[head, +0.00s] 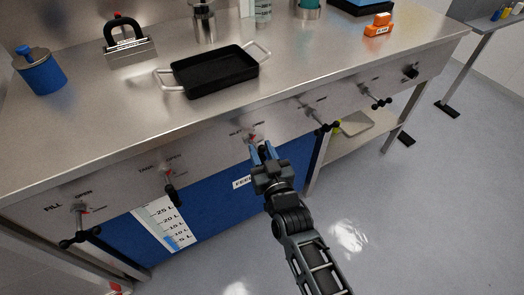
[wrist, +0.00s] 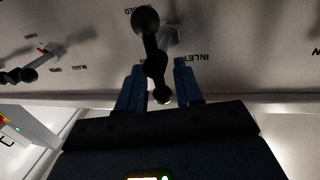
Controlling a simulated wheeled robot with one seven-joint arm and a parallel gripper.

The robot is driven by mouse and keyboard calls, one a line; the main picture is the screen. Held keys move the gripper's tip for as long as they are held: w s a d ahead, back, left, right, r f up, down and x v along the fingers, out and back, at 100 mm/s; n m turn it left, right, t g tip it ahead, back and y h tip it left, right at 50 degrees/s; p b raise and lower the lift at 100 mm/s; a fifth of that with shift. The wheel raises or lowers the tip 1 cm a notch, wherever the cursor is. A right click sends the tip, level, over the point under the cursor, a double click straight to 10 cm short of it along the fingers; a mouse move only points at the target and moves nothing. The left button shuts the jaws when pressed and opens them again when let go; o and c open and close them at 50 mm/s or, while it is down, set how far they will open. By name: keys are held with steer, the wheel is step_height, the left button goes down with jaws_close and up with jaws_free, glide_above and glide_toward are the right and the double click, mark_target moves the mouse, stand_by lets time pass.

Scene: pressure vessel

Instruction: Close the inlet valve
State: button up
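The inlet valve (head: 251,137) is on the grey front panel of the bench, by a label that reads INLET in the wrist view. Its black handle (wrist: 149,40) has a ball knob at each end. My gripper (head: 262,151) is at this valve and hides most of it in the head view. In the wrist view my gripper (wrist: 158,76) has its two blue fingers apart, one on each side of the handle's lower end. Gaps show between the fingers and the handle. I cannot tell the handle's exact turn from the head view.
Similar valves are the fill valve (head: 80,225) and tank valve (head: 169,187) to the left, and several to the right, the nearest one (head: 321,122) close by. A black tray (head: 215,75) stands on the bench top. Open floor (head: 430,190) lies in front.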

steer(key=shift+c, duration=0.2)
jaws_close()
